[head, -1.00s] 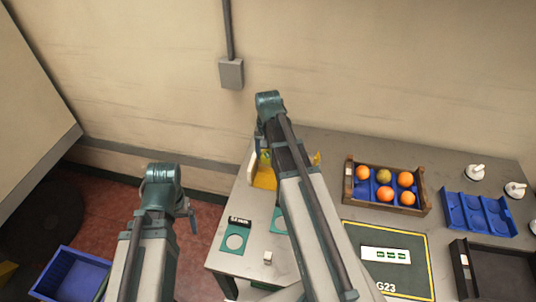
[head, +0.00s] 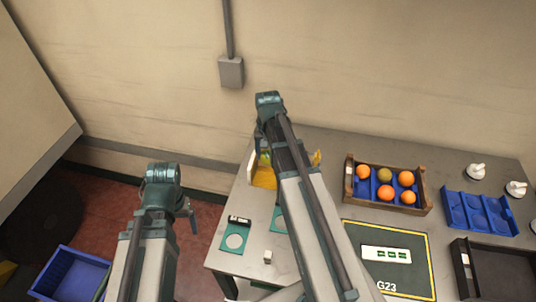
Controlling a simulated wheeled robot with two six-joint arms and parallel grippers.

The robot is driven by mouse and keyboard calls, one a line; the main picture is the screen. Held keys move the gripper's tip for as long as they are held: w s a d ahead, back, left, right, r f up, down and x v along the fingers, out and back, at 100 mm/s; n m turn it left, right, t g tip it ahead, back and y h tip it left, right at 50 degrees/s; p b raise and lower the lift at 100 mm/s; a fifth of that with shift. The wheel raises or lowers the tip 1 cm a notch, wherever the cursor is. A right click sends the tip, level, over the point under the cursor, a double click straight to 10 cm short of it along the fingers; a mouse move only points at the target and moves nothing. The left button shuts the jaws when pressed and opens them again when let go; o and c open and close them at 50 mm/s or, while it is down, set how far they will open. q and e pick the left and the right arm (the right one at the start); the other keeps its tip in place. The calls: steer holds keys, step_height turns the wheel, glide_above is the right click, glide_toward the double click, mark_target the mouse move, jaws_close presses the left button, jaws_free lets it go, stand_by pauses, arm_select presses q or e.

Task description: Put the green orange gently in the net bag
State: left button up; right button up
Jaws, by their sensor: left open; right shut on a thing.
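A greenish-brown orange (head: 384,174) sits in the back row of the wooden crate (head: 428,207), among several plain oranges. A yellow thing (head: 264,178) with a pale side panel stands at the table's back left. It is partly hidden behind my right arm, and I cannot tell whether it carries the net bag. A small yellow-green patch (head: 265,154) shows just above it, too small to identify.
A blue divided tray (head: 481,214) and a black tray (head: 463,271) lie at the right. A dark G23 mat (head: 357,236) lies in front of the crate. Green cards with round holes (head: 235,227) lie at the left. A blue bin (head: 70,282) is on the floor.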

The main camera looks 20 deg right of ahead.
steer(key=shift+f+b, duration=2.7)
steer(key=shift+f, duration=0.15)
steer(key=shift+f, duration=0.15)
steer(key=o, duration=1.4)
steer(key=shift+o, duration=0.2)
steer(key=shift+r+p, duration=3.9)
steer(key=shift+r, duration=0.2)
steer(key=shift+f, duration=0.15)
